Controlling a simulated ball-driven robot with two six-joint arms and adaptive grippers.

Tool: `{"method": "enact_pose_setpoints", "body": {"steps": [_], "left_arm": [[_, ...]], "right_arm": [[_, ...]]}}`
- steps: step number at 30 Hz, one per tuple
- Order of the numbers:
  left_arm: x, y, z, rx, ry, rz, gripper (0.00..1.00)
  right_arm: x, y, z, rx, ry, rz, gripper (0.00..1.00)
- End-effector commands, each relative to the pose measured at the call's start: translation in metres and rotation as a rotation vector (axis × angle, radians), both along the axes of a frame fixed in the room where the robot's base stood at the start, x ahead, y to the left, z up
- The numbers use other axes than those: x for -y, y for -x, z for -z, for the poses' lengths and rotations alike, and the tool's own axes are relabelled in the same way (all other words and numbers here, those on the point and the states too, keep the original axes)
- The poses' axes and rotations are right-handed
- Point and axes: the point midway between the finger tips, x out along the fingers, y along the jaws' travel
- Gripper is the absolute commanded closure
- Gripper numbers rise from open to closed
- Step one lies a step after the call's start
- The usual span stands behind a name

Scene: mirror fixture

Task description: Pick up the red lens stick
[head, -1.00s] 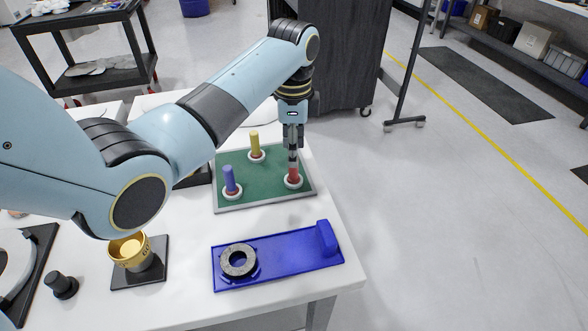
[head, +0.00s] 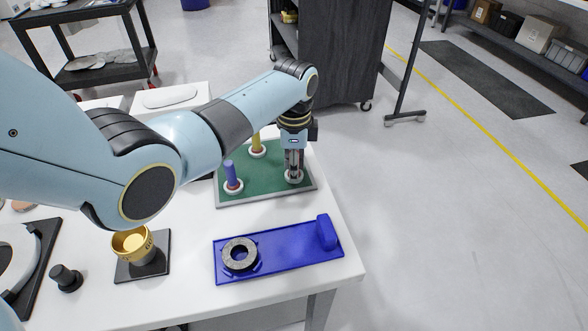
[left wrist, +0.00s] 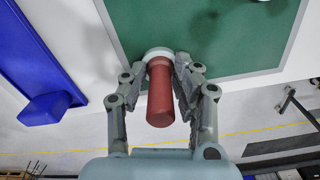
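The red lens stick (left wrist: 160,95) stands between the two fingers of my left gripper (left wrist: 160,72) in the left wrist view. The fingers are open on either side of it, with narrow gaps seeming to show. In the head view my left gripper (head: 294,174) points down over the stick's white ring holder (head: 294,181) at the right of the green board (head: 262,183). The fingers hide most of the stick there. My right gripper is not in view.
A blue stick (head: 230,174) and a yellow stick (head: 256,142) stand in other rings on the board. A blue fixture (head: 290,250) with a dark ring (head: 239,254) lies in front. A gold cup (head: 133,243) on a black base stands at the left.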

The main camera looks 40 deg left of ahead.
Motion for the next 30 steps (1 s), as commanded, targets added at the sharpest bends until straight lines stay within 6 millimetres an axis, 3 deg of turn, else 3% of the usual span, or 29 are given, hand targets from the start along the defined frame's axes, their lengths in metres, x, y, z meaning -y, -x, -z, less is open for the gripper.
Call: {"method": "enact_pose_setpoints", "body": {"steps": [1,6,17,22,25,30], "left_arm": [[0.000,0.000,0.000,-0.001,0.001,0.000,0.80],[0.000,0.000,0.000,-0.001,0.000,0.000,1.00],[0.000,0.000,-0.002,0.000,0.000,0.000,1.00],[0.000,-0.001,-0.018,0.002,-0.001,0.000,1.00],[-0.001,-0.002,-0.040,0.005,-0.001,0.001,1.00],[0.030,0.025,-0.062,0.001,0.004,0.003,1.00]], "right_arm": [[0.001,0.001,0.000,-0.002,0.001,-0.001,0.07],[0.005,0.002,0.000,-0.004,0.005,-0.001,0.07],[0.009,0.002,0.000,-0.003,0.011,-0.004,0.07],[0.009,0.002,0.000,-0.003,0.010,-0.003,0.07],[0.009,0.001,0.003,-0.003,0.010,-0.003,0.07],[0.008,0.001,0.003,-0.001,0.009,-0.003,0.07]]}}
